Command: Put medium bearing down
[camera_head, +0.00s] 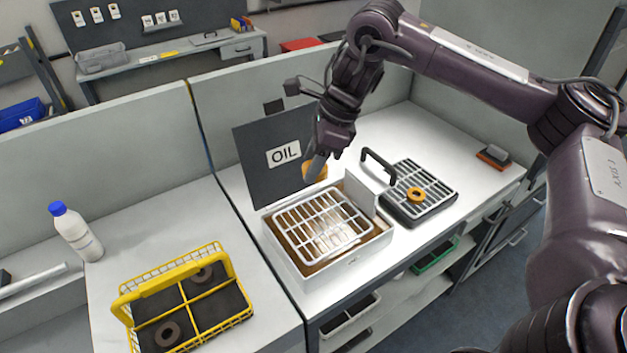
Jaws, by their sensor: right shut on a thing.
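My right gripper (317,162) hangs above the back edge of the oil box (352,262), in front of the sign marked OIL. It is shut on an orange-yellow ring, the medium bearing (310,171), partly hidden by the fingers. The oil box holds a wire basket (322,224) over brown liquid. My left gripper is out of view.
A yellow wire crate (228,253) with dark rings stands on the left table. A white bottle with a blue cap (77,232) stands behind it. The OIL panel (256,181) rises behind the oil box. A small orange-and-dark block (493,157) lies at the right.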

